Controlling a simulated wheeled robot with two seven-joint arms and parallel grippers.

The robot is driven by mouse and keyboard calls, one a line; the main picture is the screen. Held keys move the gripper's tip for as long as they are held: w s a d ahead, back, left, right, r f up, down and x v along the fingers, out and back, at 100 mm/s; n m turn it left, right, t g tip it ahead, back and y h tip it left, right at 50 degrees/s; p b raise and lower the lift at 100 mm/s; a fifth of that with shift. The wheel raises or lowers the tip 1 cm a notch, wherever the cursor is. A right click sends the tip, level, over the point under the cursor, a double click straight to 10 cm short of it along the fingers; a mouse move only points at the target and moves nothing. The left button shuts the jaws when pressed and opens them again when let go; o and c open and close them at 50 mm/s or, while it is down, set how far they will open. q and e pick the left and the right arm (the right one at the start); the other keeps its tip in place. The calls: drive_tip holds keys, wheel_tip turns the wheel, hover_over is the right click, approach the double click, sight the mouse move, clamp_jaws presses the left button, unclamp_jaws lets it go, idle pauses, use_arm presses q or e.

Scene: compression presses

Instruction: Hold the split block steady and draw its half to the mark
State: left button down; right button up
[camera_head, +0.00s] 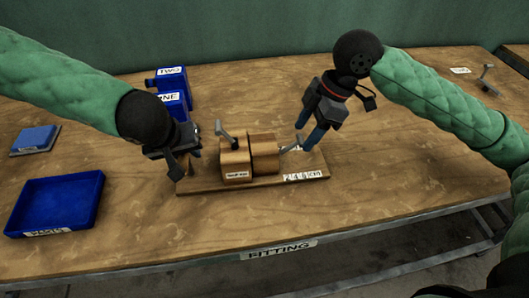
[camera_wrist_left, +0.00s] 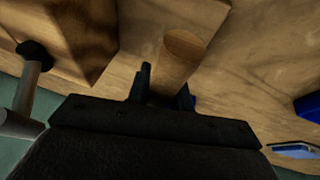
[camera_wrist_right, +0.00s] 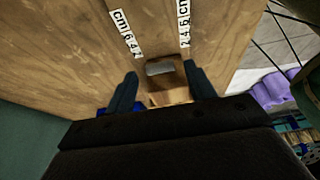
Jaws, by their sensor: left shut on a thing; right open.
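The wooden split block stands on a wooden base board (camera_head: 205,186), its labelled left half (camera_head: 235,165) beside its right half (camera_head: 265,155). A metal lever (camera_head: 227,134) sits on the left half. My left gripper (camera_wrist_left: 165,95) is shut on a round wooden post (camera_wrist_left: 178,58) left of the block; the head view mostly hides this post. My right gripper (camera_head: 309,128) is open over the board's right end. In the right wrist view a pale metal piece (camera_wrist_right: 160,68) and wood lie between its spread fingers. Number scales (camera_wrist_right: 126,32) run along the board there.
Blue blocks labelled ONE (camera_head: 176,103) and TWO (camera_head: 168,76) stand behind the left gripper. A blue tray (camera_head: 55,204) and a blue pad (camera_head: 36,138) lie at left. The table is bare at far right, apart from a small metal lever (camera_head: 486,78) and a label.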

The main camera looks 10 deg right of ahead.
sight(302, 138)
drive_tip(key=shift+x, duration=2.45)
drive_tip(key=c, duration=1.1)
